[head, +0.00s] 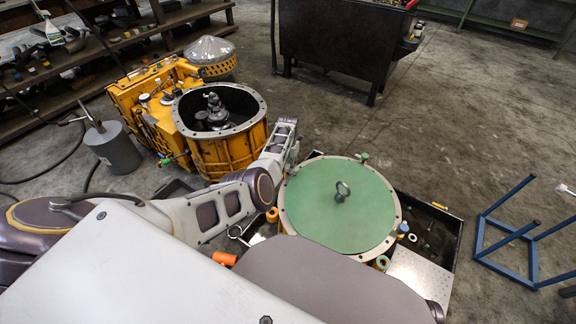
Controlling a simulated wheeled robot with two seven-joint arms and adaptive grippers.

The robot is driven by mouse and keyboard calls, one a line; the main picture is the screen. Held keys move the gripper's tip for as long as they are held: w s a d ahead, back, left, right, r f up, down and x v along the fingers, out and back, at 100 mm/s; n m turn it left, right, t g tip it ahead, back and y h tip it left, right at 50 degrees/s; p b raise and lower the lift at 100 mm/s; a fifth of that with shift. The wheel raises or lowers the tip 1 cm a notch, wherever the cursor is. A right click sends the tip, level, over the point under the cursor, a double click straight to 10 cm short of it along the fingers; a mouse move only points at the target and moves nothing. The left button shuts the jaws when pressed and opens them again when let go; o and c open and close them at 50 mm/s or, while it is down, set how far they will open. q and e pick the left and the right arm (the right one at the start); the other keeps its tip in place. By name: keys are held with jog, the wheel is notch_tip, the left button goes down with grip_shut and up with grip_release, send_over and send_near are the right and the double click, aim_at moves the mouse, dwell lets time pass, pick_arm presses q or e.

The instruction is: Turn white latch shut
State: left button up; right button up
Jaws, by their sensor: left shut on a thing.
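A round housing with a green lid (338,222) stands at the centre right, with a metal ring on the lid and several small coloured latches around its rim. A green latch (363,157) and a blue latch (403,228) show on the far and right sides. My left gripper (292,160) is at the lid's upper left rim, at the end of my left arm. It is shut on what appears to be the white latch, which is mostly hidden by the gripper. How far the latch is turned cannot be seen. My right gripper is not in view.
A tray (420,277) with small parts lies under the housing. An orange gearbox (230,150) stands behind my left arm, with a grey cylinder (115,150) beside it. A blue frame (508,236) stands at the right. A dark cabinet (340,45) is at the back. Floor between is clear.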

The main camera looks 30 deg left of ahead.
aim_at(288, 166)
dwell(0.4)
pick_arm(q)
jog(key=o, duration=1)
jog(key=shift+r, duration=0.1)
jog(key=shift+r, duration=5.9)
